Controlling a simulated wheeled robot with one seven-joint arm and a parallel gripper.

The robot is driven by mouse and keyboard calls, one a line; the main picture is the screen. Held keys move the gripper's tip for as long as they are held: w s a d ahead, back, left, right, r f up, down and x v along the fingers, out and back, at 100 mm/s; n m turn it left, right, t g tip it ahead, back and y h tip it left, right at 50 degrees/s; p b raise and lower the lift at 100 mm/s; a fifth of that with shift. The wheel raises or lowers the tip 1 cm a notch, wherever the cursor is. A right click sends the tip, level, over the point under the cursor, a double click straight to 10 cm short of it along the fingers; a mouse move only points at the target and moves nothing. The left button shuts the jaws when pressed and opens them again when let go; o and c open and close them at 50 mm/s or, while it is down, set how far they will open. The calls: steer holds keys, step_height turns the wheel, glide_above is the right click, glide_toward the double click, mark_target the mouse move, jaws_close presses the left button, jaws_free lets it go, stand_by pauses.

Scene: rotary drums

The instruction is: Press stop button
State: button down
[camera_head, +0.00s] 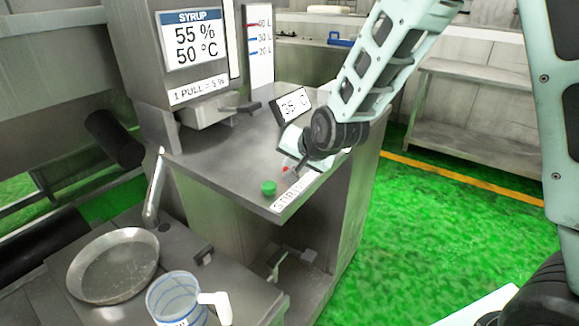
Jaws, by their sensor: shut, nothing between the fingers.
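A green round button (268,187) stands on the metal control ledge. A small red spot, probably the red stop button (285,169), shows just to the right of and behind it, mostly hidden by my gripper. My gripper (292,172) is shut and empty, pointing down at the ledge right by the red spot. I cannot tell whether the fingertips touch it. A white label (290,196) with lettering runs along the ledge's front edge, partly covered by my arm.
A 35 °C display (293,105) stands behind my gripper. A syrup panel (193,40) and a spout (215,109) are at the back left. A round metal pan (112,266) and a clear jug (174,299) sit at the lower left. Green floor is open at the right.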

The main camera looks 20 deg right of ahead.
steer(key=shift+r+p, duration=0.4)
steer(key=shift+r, duration=0.3)
step_height(320, 180, up, 5)
steer(key=p, duration=0.4)
stand_by(0.6)
steer(key=s+a+n+g+y, duration=0.1)
steer(key=s+a+n+g, duration=0.25)
steer(key=s, duration=0.45)
steer(key=s+a+n+g, duration=0.2)
steer(key=s+a+n, duration=0.25)
steer(key=s, duration=0.45)
steer(key=s+d+r+n+g+h, duration=0.1)
steer(key=s+n, duration=0.5)
steer(key=s, duration=0.9)
steer(key=shift+s+d+g+h, duration=0.3)
steer(key=shift+g+h, duration=0.4)
steer(key=shift+g, duration=0.55)
